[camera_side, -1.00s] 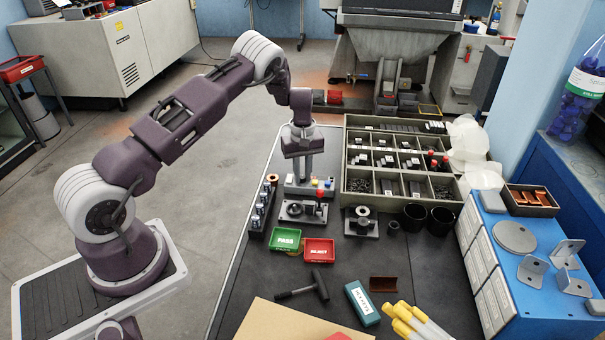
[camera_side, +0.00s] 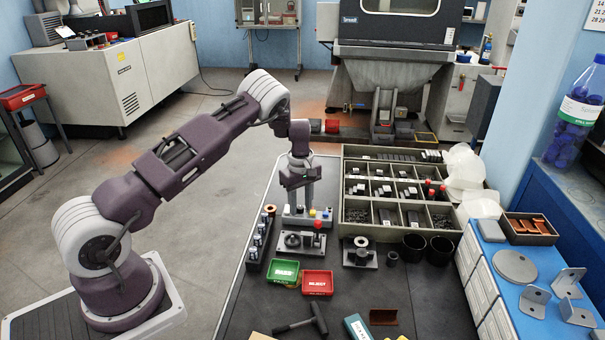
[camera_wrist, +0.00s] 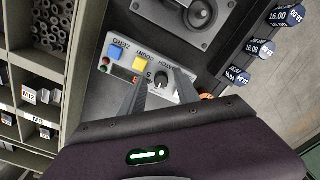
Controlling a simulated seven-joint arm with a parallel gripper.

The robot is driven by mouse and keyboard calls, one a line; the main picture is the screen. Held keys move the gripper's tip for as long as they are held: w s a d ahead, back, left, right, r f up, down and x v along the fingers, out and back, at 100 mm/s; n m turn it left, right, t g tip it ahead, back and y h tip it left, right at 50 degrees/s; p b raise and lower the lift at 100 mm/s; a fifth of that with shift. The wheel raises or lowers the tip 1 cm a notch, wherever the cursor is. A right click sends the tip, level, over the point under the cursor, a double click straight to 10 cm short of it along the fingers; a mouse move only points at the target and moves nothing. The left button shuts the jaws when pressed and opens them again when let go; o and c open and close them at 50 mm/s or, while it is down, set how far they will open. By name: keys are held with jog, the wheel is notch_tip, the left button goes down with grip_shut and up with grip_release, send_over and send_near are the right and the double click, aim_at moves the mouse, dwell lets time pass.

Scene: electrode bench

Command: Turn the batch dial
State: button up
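The batch dial (camera_wrist: 161,89) is a small dark knob with a light marking, beside a "BATCH" label, on a grey counter box (camera_side: 303,217). The wrist view shows a blue ZERO button (camera_wrist: 114,51) and a yellow COUNT button (camera_wrist: 140,63) beside it. My gripper (camera_side: 300,204) points down over the box in the side view. In the wrist view its fingers (camera_wrist: 160,86) are apart, one on each side of the dial. I cannot tell whether they touch it. The gripper hides the dial in the side view.
A fixture (camera_side: 302,243) stands just in front of the box. A compartment tray (camera_side: 342,190) is to the right, a rack of labelled cylinders (camera_side: 256,241) to the left. Green (camera_side: 284,273) and red (camera_side: 318,282) trays lie nearer the camera.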

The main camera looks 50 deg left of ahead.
aim_at(301, 207)
jog(key=n, duration=0.3)
jog(key=shift+s+n, duration=0.1)
jog(key=shift+n, duration=0.7)
notch_tip(301, 207, up, 6)
jog(key=shift+r, duration=0.1)
jog(key=s+d+r+m, duration=0.2)
jog(key=d+r, duration=0.2)
jog(key=r, duration=0.3)
jog(key=s+d+r+m+t+h, duration=0.1)
jog(key=s+d+r+m, duration=0.2)
jog(key=r, duration=0.4)
jog(key=s+d+r+m+t+h, duration=0.1)
jog(key=s+d+r+m, duration=0.1)
jog(key=d+r, duration=0.3)
jog(key=shift+s+d+r, duration=0.25)
jog(key=shift+s+r, duration=0.45)
jog(key=shift+r, duration=0.65)
jog(key=s+d+r+m+t, duration=0.1)
jog(key=s+d+r+m, duration=0.5)
jog(key=s, duration=0.3)
jog(key=s+d+m+t+y, duration=0.2)
jog(key=s+m, duration=0.6)
jog(key=s, duration=0.8)
jog(key=shift+d+f+m+t, duration=0.25)
jog(key=shift+d+m+t, duration=0.05)
jog(key=shift+d, duration=0.2)
